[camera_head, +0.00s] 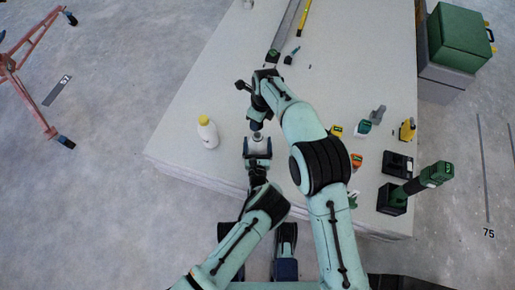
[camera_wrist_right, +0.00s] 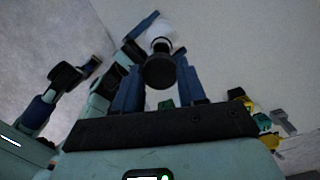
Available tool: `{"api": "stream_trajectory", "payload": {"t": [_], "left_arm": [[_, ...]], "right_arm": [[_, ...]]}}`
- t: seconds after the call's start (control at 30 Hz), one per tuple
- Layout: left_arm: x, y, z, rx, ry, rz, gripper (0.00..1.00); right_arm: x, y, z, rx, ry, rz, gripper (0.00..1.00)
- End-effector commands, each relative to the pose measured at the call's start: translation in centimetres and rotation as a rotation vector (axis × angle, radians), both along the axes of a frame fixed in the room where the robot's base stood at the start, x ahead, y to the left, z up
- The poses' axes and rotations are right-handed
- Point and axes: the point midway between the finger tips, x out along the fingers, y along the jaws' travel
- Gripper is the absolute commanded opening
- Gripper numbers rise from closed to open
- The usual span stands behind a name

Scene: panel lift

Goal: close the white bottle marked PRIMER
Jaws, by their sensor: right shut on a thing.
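A white bottle (camera_head: 257,143) sits between the fingers of my left gripper (camera_head: 258,152), near the front edge of the worktable; no marking on it is readable. Its white body also shows in the right wrist view (camera_wrist_right: 160,33). A round black cap (camera_wrist_right: 158,72) is between the blue fingers of my right gripper (camera_wrist_right: 158,88), which is shut on it. The right gripper points down from above, and the cap is in line with the bottle's top. I cannot tell whether the cap is seated or just above the neck.
A white bottle with a yellow cap (camera_head: 207,132) stands to the left on the worktable (camera_head: 190,95). Tools, batteries and a black charger (camera_head: 397,163) crowd the right side. A green case (camera_head: 460,38) is beyond the right edge.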

Motion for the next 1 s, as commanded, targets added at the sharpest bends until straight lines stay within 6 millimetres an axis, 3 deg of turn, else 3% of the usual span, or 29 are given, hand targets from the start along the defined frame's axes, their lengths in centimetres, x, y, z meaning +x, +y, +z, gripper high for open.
{"api": "stream_trajectory", "payload": {"t": [0.03, 0.17, 0.2, 0.37, 0.67, 1.0], "left_arm": [[0.0, 0.0, 0.0, 0.0, 0.0, 0.0, 0.71], [0.0, 0.0, 0.0, 0.0, 0.0, 0.0, 0.28], [0.0, 0.0, 0.0, 0.0, 0.0, 0.0, 0.25], [0.0, 0.0, 0.0, 0.0, 0.0, 0.0, 0.25], [0.0, 0.0, 0.0, 0.0, 0.0, 0.0, 0.25], [0.0, 0.0, 0.0, 0.0, 0.0, 0.0, 0.25]], "right_arm": [[0.0, 0.0, 0.0, 0.0, 0.0, 0.0, 0.13], [0.0, 0.0, 0.0, 0.0, 0.0, 0.0, 0.13], [0.0, 0.0, 0.0, 0.0, 0.0, 0.0, 0.13], [0.0, 0.0, -0.9, 0.0, 0.001, 0.0, 0.13], [0.0, 0.1, -4.9, 0.0, 0.001, 0.001, 0.13], [0.0, 0.1, -5.0, 0.001, 0.0, 0.0, 0.13]]}}
